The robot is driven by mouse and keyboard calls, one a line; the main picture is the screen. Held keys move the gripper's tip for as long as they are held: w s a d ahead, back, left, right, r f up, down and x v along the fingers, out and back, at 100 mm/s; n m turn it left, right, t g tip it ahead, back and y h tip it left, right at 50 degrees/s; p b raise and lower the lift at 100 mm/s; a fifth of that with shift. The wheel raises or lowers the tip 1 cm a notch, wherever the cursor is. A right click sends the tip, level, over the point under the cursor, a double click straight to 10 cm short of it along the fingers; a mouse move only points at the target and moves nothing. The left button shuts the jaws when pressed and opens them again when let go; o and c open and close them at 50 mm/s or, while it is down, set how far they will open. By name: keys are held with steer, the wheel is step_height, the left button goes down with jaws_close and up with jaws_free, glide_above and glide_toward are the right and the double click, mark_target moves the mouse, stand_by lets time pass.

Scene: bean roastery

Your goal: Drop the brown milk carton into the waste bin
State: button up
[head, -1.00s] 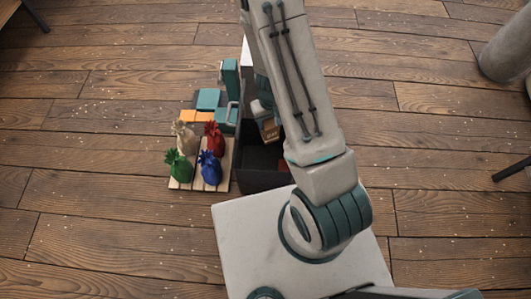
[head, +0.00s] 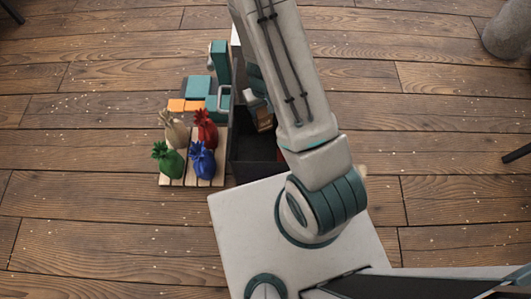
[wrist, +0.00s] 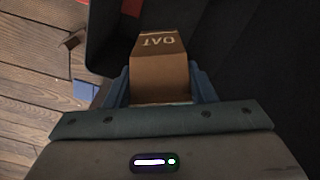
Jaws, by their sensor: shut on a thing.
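The brown milk carton (wrist: 158,75) is held between the two blue fingers of my gripper (wrist: 160,88), its lettered top facing away from the palm. In the head view the carton (head: 264,119) shows small and brown beside my arm, with my gripper (head: 256,103) shut on it. The black waste bin (head: 241,165) stands just below the carton in the picture, partly hidden by my arm. In the wrist view, dark bin walls (wrist: 245,75) lie around and beyond the carton. I cannot tell whether the carton is above the opening or inside the rim.
The plank floor is open at left and right.

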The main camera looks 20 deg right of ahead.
steer(key=shift+f+b, duration=2.45)
steer(key=shift+f, duration=0.6)
steer(key=o, duration=1.3)
steer(key=shift+c, duration=0.2)
steer(key=shift+r, duration=0.1)
step_height(320, 180, up, 14)
steer(key=p, duration=0.6)
